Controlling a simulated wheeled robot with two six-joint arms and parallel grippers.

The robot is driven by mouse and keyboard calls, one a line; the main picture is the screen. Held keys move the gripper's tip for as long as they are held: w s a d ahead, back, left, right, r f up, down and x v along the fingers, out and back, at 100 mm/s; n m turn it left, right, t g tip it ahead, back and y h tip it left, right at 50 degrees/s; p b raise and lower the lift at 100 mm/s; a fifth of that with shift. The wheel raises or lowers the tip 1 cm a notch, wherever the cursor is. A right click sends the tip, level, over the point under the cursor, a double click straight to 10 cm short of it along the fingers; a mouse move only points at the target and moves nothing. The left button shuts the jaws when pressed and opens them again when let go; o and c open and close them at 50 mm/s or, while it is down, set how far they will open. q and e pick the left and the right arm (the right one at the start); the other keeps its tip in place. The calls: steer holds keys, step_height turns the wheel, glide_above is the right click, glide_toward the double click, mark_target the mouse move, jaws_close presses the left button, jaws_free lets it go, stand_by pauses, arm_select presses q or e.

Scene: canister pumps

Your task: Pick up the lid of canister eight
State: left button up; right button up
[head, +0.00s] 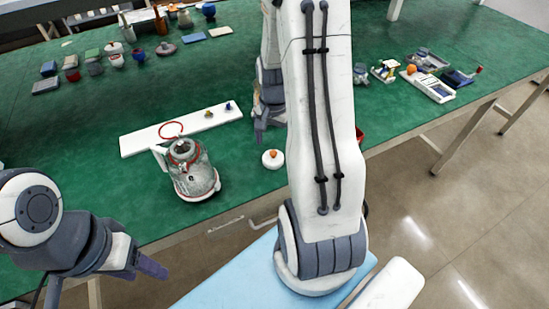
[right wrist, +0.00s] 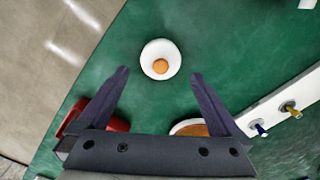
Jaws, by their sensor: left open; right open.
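A round white lid with an orange knob (head: 273,159) lies on the green table near its front edge. It also shows in the right wrist view (right wrist: 160,49), just beyond and between the fingertips. My right gripper (right wrist: 160,74) is open and empty, pointing toward the lid but apart from it; in the head view it is partly hidden by my right arm. A clear canister (head: 188,168) with a handle and red parts on top stands on a white base; I cannot read its number. My left gripper (head: 150,266) is open and empty in front of the table edge, at lower left.
A white board (head: 140,141) with a red ring (head: 171,129) and small valve-like pieces lies behind the canister. A red object (right wrist: 108,121) and a brown-topped one sit beside my right fingers. Several small items stand at the back left and right.

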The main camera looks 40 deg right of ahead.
mark_target(273, 152)
step_height(273, 152, down, 5)
steer(key=shift+a, duration=0.1)
steer(key=c, duration=1.2)
steer(key=shift+o, duration=0.2)
